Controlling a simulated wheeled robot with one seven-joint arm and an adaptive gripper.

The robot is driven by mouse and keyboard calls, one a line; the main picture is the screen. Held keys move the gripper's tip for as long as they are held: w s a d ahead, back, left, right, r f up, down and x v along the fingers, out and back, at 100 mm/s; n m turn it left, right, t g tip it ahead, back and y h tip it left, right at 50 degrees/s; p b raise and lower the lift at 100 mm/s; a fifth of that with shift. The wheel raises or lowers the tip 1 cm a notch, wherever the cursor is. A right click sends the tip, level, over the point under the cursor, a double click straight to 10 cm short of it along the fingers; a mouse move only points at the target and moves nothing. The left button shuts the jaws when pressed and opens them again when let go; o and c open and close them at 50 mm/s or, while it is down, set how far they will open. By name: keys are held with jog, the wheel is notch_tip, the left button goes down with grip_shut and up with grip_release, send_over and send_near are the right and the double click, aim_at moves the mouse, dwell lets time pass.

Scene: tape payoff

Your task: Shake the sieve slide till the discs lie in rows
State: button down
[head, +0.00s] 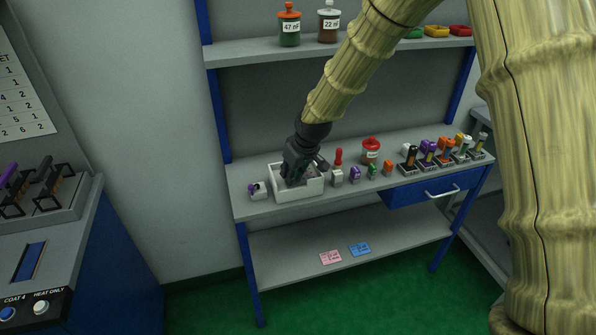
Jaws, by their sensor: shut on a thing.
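My gripper (293,173) reaches down into a white open-topped box (300,194) on the workbench (260,211), near its left end. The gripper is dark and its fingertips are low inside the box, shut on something. The gripper itself hides most of what it holds, and I cannot make out its shape. I cannot pick out the sieve slide or any discs for certain. The box floor is mostly covered by the gripper.
A red-handled item (338,170), small coloured pieces and a red-lidded jar (371,150) stand to the right, before several dispensers (429,155). A shelf (260,50) with jars runs above. A drawer (430,190) hangs below.

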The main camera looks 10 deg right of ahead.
jog(key=shift+a, duration=0.3)
jog(key=c, duration=1.3)
grip_release()
jog(key=shift+r, duration=0.15)
jog(key=v, duration=1.1)
jog(key=shift+s+d+r, duration=0.15)
jog(key=shift+s+r, duration=0.05)
jog(key=shift+r, duration=0.1)
